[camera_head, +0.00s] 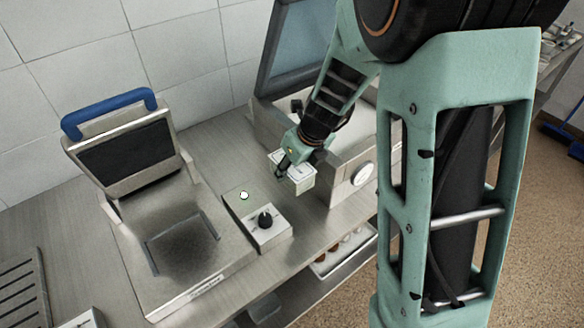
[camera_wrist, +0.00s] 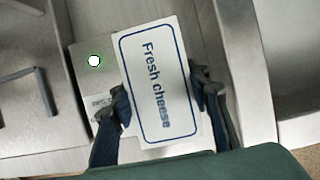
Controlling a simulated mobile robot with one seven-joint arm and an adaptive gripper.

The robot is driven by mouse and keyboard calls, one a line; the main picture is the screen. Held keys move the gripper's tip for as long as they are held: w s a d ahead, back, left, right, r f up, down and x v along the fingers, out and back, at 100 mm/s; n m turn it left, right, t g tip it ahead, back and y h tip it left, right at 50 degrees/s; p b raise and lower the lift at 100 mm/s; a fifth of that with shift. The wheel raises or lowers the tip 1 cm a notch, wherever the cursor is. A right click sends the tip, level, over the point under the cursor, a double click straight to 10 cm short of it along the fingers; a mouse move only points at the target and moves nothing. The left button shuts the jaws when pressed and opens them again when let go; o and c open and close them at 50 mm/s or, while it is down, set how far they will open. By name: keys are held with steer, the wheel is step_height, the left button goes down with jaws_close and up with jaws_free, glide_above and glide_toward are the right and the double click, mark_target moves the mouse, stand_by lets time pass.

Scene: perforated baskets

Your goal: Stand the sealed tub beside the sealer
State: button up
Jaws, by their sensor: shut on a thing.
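The tub (camera_head: 301,181) is small and pale; in the wrist view its lid (camera_wrist: 157,82) reads "Fresh cheese" inside a blue border. My gripper (camera_head: 289,166) is shut on the tub; in the wrist view its dark fingers (camera_wrist: 164,98) press on two opposite sides. The tub looks level, between the sealer and the machine to its right; whether it touches the counter cannot be told. The sealer (camera_head: 150,262) is a steel machine with a raised lid and blue handle (camera_head: 108,111), left of my gripper. Its empty square recess (camera_head: 183,244) faces up.
A control box with a black knob (camera_head: 266,222) stands at the sealer's right, near a lit round button (camera_head: 244,195). A steel machine with an open lid and gauge (camera_head: 361,173) stands right. A tray (camera_head: 343,252) sits below the counter. Some bare counter (camera_head: 215,152) lies behind.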

step_height(320, 180, down, 10)
steer(key=b, duration=0.8)
steer(key=shift+w, duration=0.1)
steer(key=o, duration=1.6)
steer(key=shift+c, duration=0.2)
steer(key=shift+r, duration=0.1)
step_height(320, 180, up, 11)
steer(key=p, duration=1.1)
